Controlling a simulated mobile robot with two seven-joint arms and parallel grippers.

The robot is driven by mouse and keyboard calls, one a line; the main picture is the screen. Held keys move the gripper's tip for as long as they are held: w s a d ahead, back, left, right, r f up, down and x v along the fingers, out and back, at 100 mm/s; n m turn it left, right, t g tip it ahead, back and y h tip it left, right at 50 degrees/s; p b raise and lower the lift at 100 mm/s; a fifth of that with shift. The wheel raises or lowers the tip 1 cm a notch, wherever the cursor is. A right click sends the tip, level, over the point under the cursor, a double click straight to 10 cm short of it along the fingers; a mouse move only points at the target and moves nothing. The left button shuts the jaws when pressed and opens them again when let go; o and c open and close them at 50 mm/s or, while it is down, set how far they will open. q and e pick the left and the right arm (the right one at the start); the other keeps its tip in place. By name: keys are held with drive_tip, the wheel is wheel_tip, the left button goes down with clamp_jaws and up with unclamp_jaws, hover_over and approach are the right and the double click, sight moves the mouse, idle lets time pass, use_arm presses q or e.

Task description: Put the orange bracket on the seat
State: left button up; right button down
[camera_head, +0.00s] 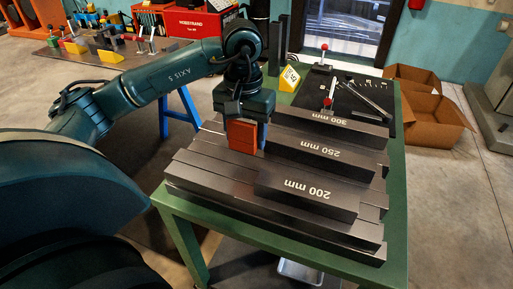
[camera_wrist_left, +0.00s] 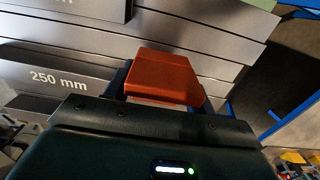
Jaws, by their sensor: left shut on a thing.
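The orange bracket (camera_head: 242,138) is a reddish-orange block between the fingers of my left gripper (camera_head: 247,128). The gripper is shut on it and points down over the left part of a grey slotted plate (camera_head: 215,178). In the left wrist view the bracket (camera_wrist_left: 162,72) sits between the two dark fingers, with the plate's grooves behind it. I cannot tell whether its lower end touches the plate. No part is clearly marked as the seat. My right gripper is not in view.
Dark bars marked 200 mm (camera_head: 306,196), 250 mm (camera_head: 322,156) and 300 mm (camera_head: 335,127) lie on the plate, right of the bracket. A yellow marker (camera_head: 289,78) and a black board with red-knobbed levers (camera_head: 345,97) stand behind. Cardboard boxes (camera_head: 437,118) are on the floor.

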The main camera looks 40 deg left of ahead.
sight(247, 161)
use_arm(q)
drive_tip(key=shift+w+f, duration=0.1)
drive_tip(key=shift+f, duration=2.4)
drive_tip(key=o, duration=0.8)
drive_tip(key=shift+f, duration=0.15)
drive_tip(key=o, duration=0.5)
